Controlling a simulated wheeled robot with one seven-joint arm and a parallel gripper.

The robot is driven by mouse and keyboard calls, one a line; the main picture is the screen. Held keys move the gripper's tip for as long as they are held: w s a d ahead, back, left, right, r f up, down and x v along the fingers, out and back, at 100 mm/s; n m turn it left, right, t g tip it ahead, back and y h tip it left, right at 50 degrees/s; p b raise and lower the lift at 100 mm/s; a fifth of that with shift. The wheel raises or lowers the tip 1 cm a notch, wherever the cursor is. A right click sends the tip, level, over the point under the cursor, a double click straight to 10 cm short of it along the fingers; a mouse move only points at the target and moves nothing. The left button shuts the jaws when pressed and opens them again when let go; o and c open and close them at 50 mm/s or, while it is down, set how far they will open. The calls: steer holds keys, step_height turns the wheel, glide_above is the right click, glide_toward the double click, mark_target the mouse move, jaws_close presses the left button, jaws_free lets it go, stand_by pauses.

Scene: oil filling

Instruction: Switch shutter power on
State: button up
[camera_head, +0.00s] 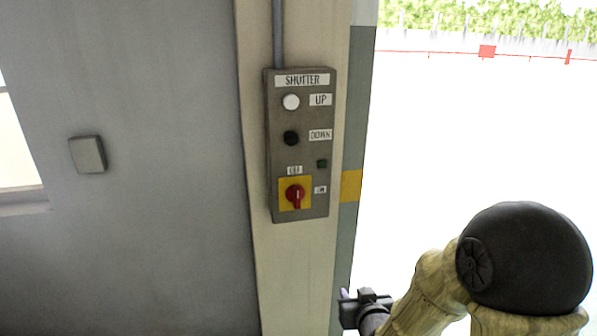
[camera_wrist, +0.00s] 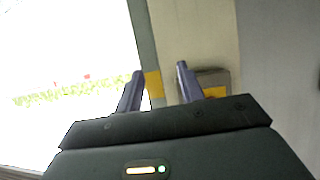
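The grey shutter box (camera_head: 300,150) is mounted on the cream pillar, with a white UP button (camera_head: 291,102) and a black DOWN button (camera_head: 291,138). The red rotary switch (camera_head: 296,194) sits on a yellow plate (camera_head: 286,206) low on the box. Its handle stands vertical, in line with the OFF label above; the ON label is at its right. A small dark green lamp (camera_head: 322,163) looks unlit. My gripper (camera_wrist: 160,69) is open and empty, apart from the box and below it at right in the head view. The wrist view shows part of the box (camera_wrist: 213,77); the red handle is hidden.
The cream pillar (camera_head: 296,270) stands beside a bright open doorway on the right. A grey wall (camera_head: 170,220) with a small switch plate (camera_head: 87,154) and a window edge is on the left. The space before the box is clear.

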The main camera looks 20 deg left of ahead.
steer(key=s+a+r+n+t+y+p, duration=0.1)
steer(key=a+r+t+y+p, duration=0.1)
steer(key=a+r+p, duration=0.5)
steer(key=a+r+t+y+p, duration=0.1)
steer(key=a+r+y+p, duration=0.15)
steer(key=r+p, duration=0.45)
steer(key=p, duration=0.4)
glide_toward(298, 192)
steer(key=shift+t+h, duration=0.25)
steer(key=shift+t, duration=0.05)
steer(key=x, duration=0.9)
steer(key=shift+a, duration=0.35)
steer(key=shift+d, duration=0.1)
jaws_close()
